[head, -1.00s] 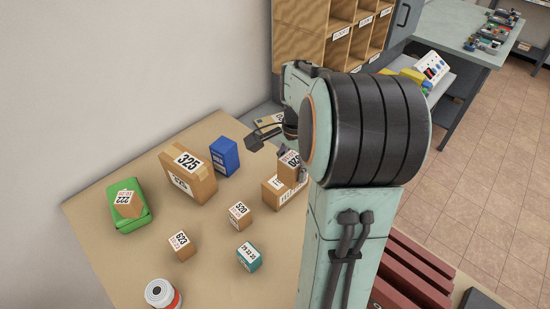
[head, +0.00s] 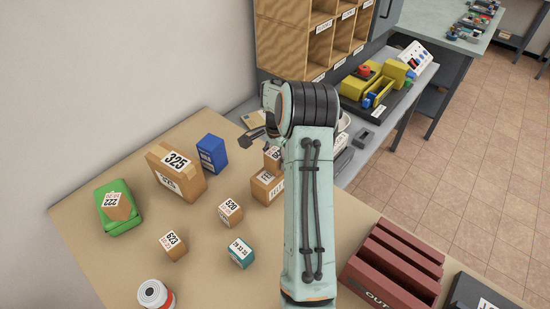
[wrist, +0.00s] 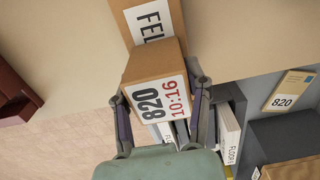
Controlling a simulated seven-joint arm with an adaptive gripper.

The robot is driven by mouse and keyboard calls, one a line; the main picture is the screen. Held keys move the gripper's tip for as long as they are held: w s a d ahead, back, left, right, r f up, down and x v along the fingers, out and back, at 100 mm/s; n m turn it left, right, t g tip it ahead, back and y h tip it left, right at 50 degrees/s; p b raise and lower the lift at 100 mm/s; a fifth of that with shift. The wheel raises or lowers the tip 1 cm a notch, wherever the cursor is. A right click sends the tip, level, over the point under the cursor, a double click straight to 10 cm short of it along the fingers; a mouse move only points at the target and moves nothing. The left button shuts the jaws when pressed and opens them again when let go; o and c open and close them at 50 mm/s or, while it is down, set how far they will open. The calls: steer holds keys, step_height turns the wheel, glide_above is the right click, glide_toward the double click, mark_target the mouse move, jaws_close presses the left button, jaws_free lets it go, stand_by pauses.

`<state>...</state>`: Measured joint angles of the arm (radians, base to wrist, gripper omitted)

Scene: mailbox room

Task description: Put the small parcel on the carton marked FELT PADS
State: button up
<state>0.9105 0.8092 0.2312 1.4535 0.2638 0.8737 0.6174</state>
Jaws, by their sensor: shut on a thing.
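The small parcel, a brown box labelled 820 10:16 (wrist: 157,92), is between the two fingers of my gripper (wrist: 158,84), which is shut on it. The brown carton whose label starts FEL (wrist: 150,22) is just beyond the parcel in the wrist view. In the head view the carton (head: 266,188) stands on the tan table, partly behind my arm. The parcel (head: 270,158) shows at the carton's far upper edge. I cannot tell whether it touches the carton. My arm hides most of the gripper there.
Carton 325 (head: 176,172), a blue box (head: 212,154), a green box (head: 118,222) with parcel 222 on it, parcels 520 (head: 230,212) and 623 (head: 173,245), and a teal box (head: 240,252) share the table. Red trays (head: 393,265) stand at the right. Wooden pigeonholes (head: 290,40) rise behind.

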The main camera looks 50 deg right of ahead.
steer(key=shift+f, duration=0.15)
steer(key=o, duration=1.2)
